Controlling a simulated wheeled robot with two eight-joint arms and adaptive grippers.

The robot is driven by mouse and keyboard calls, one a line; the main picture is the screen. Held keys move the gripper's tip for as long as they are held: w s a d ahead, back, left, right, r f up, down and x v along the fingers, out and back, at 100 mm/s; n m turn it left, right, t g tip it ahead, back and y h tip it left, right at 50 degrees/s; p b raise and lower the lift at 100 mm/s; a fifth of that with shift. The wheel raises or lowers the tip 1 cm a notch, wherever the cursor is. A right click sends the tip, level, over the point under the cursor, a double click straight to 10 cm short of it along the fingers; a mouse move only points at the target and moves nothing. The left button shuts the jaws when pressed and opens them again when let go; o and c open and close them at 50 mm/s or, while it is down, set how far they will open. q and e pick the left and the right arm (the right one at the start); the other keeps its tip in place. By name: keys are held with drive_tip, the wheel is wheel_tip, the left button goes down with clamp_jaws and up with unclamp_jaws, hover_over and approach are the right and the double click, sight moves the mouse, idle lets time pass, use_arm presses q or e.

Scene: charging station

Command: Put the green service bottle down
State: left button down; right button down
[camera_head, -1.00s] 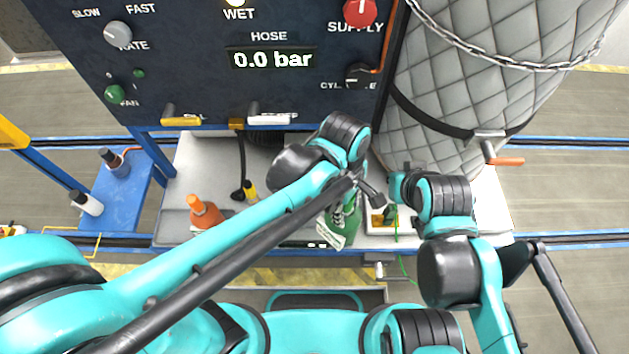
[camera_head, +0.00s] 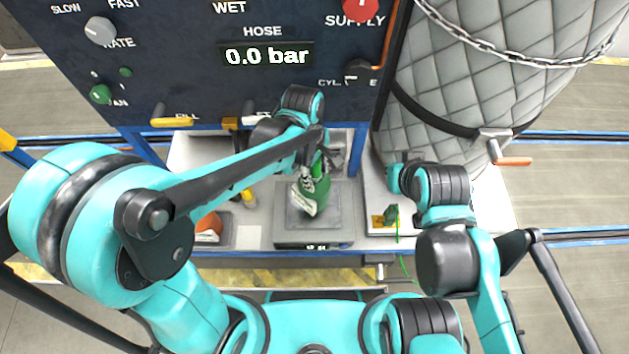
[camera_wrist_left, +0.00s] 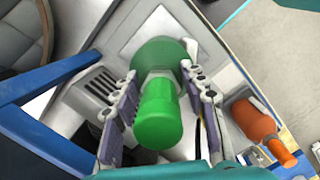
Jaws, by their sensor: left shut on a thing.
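The green service bottle (camera_head: 315,192), with a white label, is over the grey scale (camera_head: 338,231) on the bench, slightly tilted in the head view. My left gripper (camera_head: 318,165) is shut on its upper part. In the left wrist view the bottle (camera_wrist_left: 158,112) is between the two fingers of my left gripper (camera_wrist_left: 158,72), its green cap towards the camera. Its wide lower body is over a grey plate. I cannot tell whether its base touches the scale. My right arm is at the right, but its fingers do not show.
A small green fitting (camera_head: 391,213) is to the right. The control panel (camera_head: 200,75) rises behind; a quilted grey tank (camera_head: 470,90) stands at the right.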

use_arm(q)
drive_tip(key=shift+w+a+f, duration=0.15)
drive_tip(key=shift+f, duration=0.35)
wheel_tip(320, 180, down, 3)
drive_tip(key=shift+f+b, duration=0.2)
drive_tip(key=shift+b, duration=0.25)
drive_tip(key=shift+f, duration=0.2)
drive_tip(key=c, duration=0.9)
unclamp_jaws()
drive_tip(key=shift+r, duration=0.1)
drive_tip(key=shift+o, duration=0.2)
